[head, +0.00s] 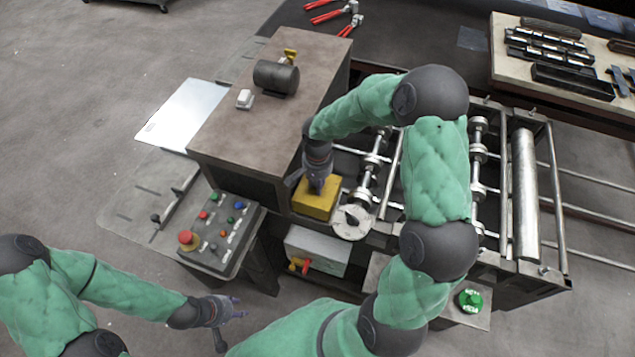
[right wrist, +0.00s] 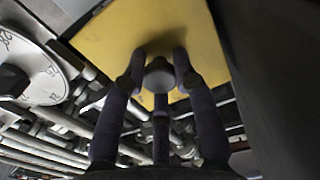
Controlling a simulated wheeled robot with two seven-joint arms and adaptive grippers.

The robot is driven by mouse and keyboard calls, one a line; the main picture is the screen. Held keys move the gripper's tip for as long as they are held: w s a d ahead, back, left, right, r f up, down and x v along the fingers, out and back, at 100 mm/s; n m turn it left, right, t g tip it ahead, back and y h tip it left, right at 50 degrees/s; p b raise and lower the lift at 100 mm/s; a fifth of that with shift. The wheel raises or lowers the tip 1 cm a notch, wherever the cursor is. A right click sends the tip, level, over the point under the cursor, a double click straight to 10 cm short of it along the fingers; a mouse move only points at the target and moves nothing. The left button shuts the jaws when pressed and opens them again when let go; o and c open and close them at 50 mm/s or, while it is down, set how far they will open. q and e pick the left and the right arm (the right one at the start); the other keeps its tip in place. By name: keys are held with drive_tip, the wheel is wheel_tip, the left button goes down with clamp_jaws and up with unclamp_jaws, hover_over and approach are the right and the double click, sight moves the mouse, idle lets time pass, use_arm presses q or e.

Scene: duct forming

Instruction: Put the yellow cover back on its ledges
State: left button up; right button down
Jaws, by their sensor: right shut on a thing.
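The yellow cover (head: 314,204) is at the near edge of the roller machine, beside the brown cabinet and left of the round dial. My right gripper (head: 318,184) is above it, shut on its knob. In the right wrist view the cover (right wrist: 125,38) is a flat yellow plate, and my fingers (right wrist: 158,72) close around its dark round knob (right wrist: 160,75). Rollers and rods show beside and below the plate's edge. The ledges cannot be made out, and I cannot tell whether the cover rests on them. My left gripper (head: 222,308) is low at the front left, away from the cover, with its fingers apart.
The brown cabinet (head: 262,110) stands close left of the cover. The white dial (head: 352,222) sits close right and also shows in the right wrist view (right wrist: 30,70). A control panel (head: 222,232) with a red button is at left. Rollers (head: 525,190) extend right.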

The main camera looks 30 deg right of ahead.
idle(0.8)
drive_tip(key=shift+f+b, duration=0.6)
drive_tip(key=shift+b, duration=0.35)
drive_tip(key=c, duration=0.9)
unclamp_jaws()
drive_tip(key=o, duration=0.4)
drive_tip(key=shift+r, duration=0.15)
drive_tip(key=shift+r+p, duration=2.45)
drive_tip(key=shift+r, duration=1.95)
